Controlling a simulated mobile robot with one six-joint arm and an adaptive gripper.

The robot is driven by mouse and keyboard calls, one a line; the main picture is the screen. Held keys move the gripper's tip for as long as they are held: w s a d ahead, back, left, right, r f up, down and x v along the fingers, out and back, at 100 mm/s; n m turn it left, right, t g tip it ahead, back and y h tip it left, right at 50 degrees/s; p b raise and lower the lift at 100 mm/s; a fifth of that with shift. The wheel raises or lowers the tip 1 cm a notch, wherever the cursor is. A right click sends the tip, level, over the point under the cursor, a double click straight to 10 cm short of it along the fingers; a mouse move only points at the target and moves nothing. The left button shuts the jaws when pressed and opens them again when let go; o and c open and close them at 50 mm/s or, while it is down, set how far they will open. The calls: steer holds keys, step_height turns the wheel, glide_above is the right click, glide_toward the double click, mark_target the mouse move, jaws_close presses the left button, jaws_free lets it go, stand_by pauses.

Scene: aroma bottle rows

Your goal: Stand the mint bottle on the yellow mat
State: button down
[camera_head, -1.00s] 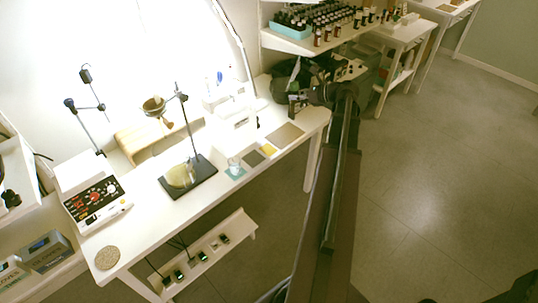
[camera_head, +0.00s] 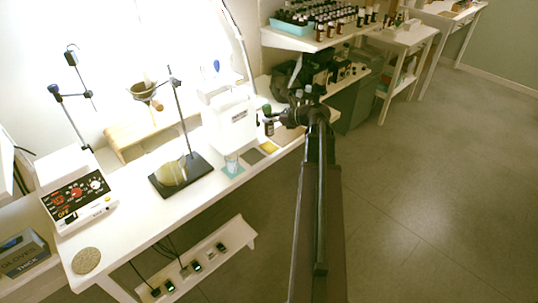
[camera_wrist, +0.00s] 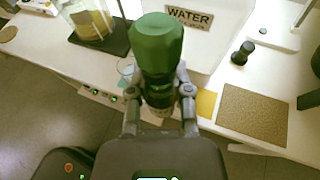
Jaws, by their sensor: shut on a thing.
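A bottle with a green cap (camera_wrist: 157,50) fills the middle of the wrist view, and its dark body is mostly hidden below the cap. My gripper (camera_wrist: 160,92) is shut on it, one finger on each side. In the head view the held bottle (camera_head: 268,126) hangs at the end of my arm, over the right part of the bench. The yellow mat (camera_head: 268,147) lies bare on the bench, below the bottle in that view. In the wrist view the yellow mat (camera_wrist: 206,103) shows just right of the gripper, partly hidden by it.
A brown mat (camera_wrist: 253,115) lies right of the yellow one, a grey mat (camera_head: 251,156) left. A white WATER container (camera_head: 230,122) stands behind. A glass beaker (camera_head: 232,161) stands on a teal mat.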

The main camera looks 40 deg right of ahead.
steer(key=w+a+f+b, duration=0.2)
steer(key=a+f+b, duration=0.5)
steer(key=f+b, duration=0.4)
steer(key=shift+w+a+f, duration=0.35)
steer(key=shift+a+f, duration=0.05)
steer(key=w+d, duration=0.3)
steer(key=d, duration=0.4)
steer(key=w+d+f+b, duration=0.1)
steer(key=w+d, duration=0.2)
steer(key=d, duration=0.4)
steer(key=shift+w+d+f, duration=0.2)
steer(key=shift+d+f, duration=0.05)
steer(key=shift+d, duration=0.1)
steer(key=shift+f, duration=0.1)
steer(key=shift+f+b, duration=1.7)
steer(key=shift+b, duration=0.25)
steer(key=shift+f, duration=0.15)
